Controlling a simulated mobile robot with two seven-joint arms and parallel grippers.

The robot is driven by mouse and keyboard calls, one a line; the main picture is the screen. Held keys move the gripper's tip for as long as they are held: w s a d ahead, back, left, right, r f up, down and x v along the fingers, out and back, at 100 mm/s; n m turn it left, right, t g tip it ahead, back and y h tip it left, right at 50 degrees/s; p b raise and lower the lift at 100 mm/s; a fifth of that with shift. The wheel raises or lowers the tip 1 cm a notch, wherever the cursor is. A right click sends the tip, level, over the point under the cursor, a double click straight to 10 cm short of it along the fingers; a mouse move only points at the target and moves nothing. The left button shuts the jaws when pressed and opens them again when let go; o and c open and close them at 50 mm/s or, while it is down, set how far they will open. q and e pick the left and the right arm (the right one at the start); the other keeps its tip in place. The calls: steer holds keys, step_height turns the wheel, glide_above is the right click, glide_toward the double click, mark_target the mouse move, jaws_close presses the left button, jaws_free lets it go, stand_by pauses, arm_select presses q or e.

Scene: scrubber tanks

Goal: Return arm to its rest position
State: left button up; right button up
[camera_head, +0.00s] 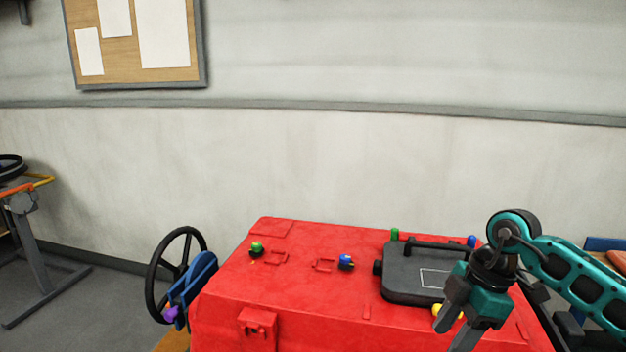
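My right arm (580,275), teal and dark grey, comes in from the right edge. Its gripper (457,328) points down over the front right part of a red box-shaped tank (290,290). My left arm and gripper are not in view.
A black lidded case (400,275) lies on the tank, partly behind my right gripper. Green (257,248) and blue (346,261) knobs stand on its top. A black handwheel (160,270) is at its left. Floor at left is clear near a metal stand (35,255).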

steer(key=s+a+r+t+y, duration=0.1)
steer(key=s+a+t+y, duration=0.2)
steer(key=a+y, duration=0.6)
steer(key=s+a+r+t+y, duration=0.1)
steer(key=s+a+t+y, duration=0.15)
steer(key=a+y, duration=0.55)
steer(key=d+f+m+t+h, duration=0.7)
steer(key=f+m+t+h, duration=0.35)
steer(key=m+h, duration=0.25)
steer(key=s+d+f+m+g+h, duration=0.1)
steer(key=s+d+f+g+h, duration=0.1)
steer(key=s+f, duration=0.3)
steer(key=s+d+f+m+g+h, duration=0.1)
steer(key=s+d+f+g+h, duration=0.2)
steer(key=s+f, duration=0.3)
step_height(320, 180, down, 2)
steer(key=shift+d+f+m+h, duration=0.15)
steer(key=shift+m+h, duration=0.15)
steer(key=shift+m, duration=0.1)
